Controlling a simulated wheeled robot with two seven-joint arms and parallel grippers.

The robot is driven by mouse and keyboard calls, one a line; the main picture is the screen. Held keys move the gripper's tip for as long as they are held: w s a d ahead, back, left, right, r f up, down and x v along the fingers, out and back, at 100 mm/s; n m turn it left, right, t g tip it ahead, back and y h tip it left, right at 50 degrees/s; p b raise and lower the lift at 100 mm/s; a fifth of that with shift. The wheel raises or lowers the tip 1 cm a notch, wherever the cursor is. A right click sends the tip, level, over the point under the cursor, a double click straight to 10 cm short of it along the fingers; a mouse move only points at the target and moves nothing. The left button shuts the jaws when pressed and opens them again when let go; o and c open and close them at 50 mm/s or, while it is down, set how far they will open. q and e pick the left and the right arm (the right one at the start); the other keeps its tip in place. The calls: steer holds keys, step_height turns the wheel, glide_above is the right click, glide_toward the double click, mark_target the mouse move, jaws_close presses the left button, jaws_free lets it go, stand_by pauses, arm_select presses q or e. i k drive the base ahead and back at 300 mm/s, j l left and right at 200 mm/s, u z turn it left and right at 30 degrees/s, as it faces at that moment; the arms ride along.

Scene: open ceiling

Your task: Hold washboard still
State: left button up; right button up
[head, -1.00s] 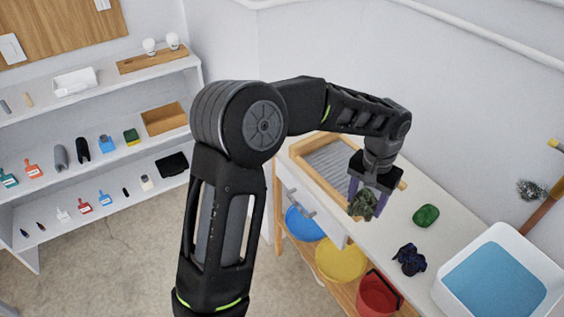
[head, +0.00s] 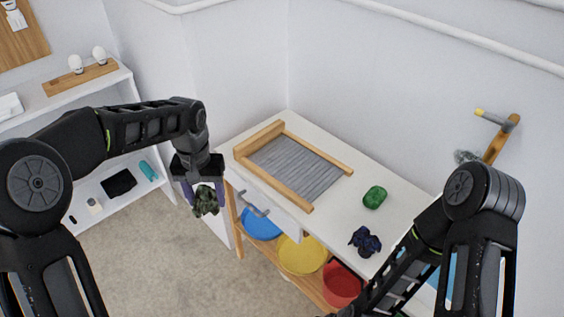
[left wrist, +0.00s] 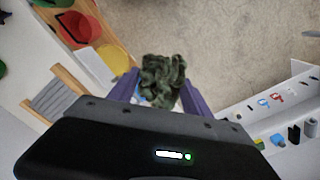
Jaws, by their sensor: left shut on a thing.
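The washboard (head: 297,169), a ribbed grey panel in a wooden frame, lies flat on the white counter in the head view. Part of it shows in the left wrist view (left wrist: 55,97). My left gripper (head: 206,196) is left of the washboard, apart from it and out past the counter's front edge. It is shut on a crumpled dark green camouflage cloth (left wrist: 162,82). My right arm comes in at the lower right of the head view; its gripper is not visible.
A green crumpled cloth (head: 375,197) and a dark blue one (head: 365,242) lie on the counter (head: 335,224) right of the washboard. Blue (head: 262,224), yellow (head: 301,254) and red (head: 341,285) tubs stand below. White shelves (head: 118,82) are at left.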

mark_target(298, 170)
steer(key=j+z, duration=0.1)
steer(key=z, duration=0.45)
steer(key=j+z, duration=0.3)
steer(key=j, duration=0.3)
steer(key=j+z, duration=0.3)
steer(key=j, duration=0.3)
steer(key=k+j+z, duration=0.1)
steer(key=j+z, duration=0.2)
steer(key=j, duration=0.3)
steer(key=k+j, duration=0.1)
steer(key=j, duration=0.65)
steer(key=k+j, duration=0.15)
steer(key=j, duration=0.25)
steer(key=i, duration=0.5)
steer(key=z, duration=0.05)
